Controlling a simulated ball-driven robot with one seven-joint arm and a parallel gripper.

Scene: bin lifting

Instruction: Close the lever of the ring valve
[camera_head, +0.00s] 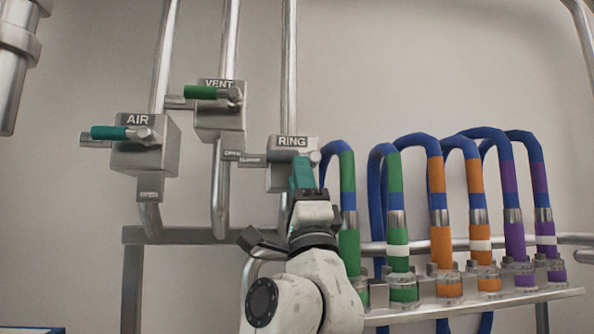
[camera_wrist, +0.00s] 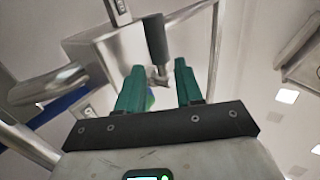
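The ring valve (camera_head: 283,177) is a metal box under a RING label, on a vertical pipe. Its dark grey lever (camera_head: 280,157) lies roughly level, running left from a metal pivot. In the wrist view the lever (camera_wrist: 156,38) is a dark grip with a metal end, showing in the gap between my fingers. My gripper (camera_head: 303,165) has teal fingers and reaches up from below to the front of the valve, covering part of it. In the wrist view my gripper (camera_wrist: 159,66) is open, with a gap on both sides of the lever. Its depth relative to the lever is unclear.
The AIR valve (camera_head: 155,155) with a teal lever and the VENT valve (camera_head: 220,118) with a green lever stand to the left. Several banded hoses (camera_head: 398,205) rise close on the right from a metal rail (camera_head: 470,305).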

